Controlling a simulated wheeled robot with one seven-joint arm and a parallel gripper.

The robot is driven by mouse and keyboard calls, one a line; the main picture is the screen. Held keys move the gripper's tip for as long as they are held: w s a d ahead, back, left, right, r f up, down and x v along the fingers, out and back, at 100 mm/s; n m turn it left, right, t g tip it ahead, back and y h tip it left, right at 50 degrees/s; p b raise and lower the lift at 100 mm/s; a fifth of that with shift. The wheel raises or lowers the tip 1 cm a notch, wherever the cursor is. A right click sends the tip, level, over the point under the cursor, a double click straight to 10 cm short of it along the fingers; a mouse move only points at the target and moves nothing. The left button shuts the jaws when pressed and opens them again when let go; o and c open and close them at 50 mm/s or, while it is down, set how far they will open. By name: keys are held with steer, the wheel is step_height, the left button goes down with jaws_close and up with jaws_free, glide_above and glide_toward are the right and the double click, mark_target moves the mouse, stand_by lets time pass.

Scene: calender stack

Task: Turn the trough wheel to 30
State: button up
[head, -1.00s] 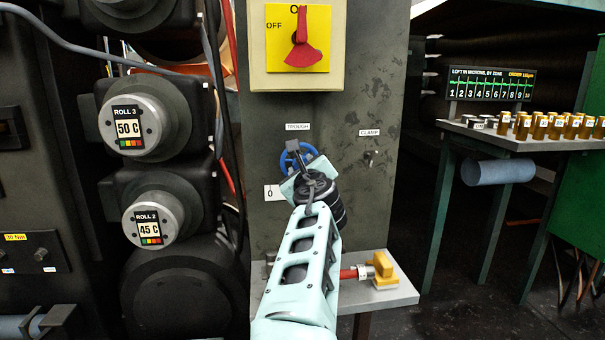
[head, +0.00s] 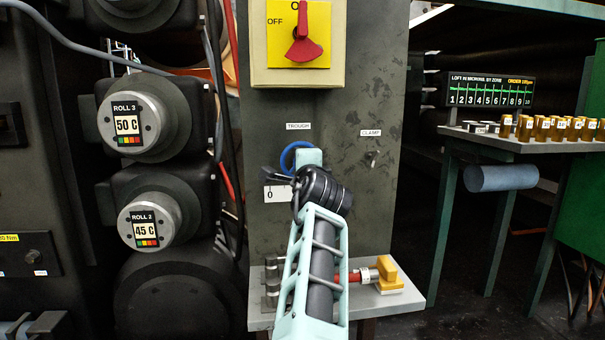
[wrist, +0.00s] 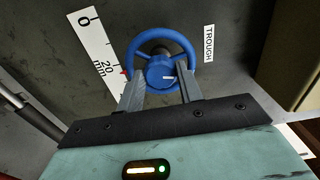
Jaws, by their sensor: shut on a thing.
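The blue trough wheel (wrist: 186,45) is on the grey panel, beside the TROUGH label (wrist: 208,44). My gripper (wrist: 160,76) has its two grey fingers on either side of the wheel's blue hub (wrist: 161,72), shut on it. A short white mark shows on the hub. The white scale (wrist: 96,40) beside the wheel reads 0 and 20 mm, with a small red pointer (wrist: 124,72) near the 20; my left finger hides the scale beyond. In the head view the wheel (head: 287,157) is largely hidden behind my wrist, and only the scale's 0 end (head: 271,194) shows.
Below, a small shelf (head: 408,299) carries a yellow-and-red tool (head: 384,274). Rollers stand close on the left.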

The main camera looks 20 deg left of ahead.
steer(key=shift+f+n+b, duration=0.2)
steer(key=shift+n+b, duration=0.9)
steer(key=shift+n, duration=6)
steer(key=shift+d, duration=0.1)
steer(key=o, duration=1)
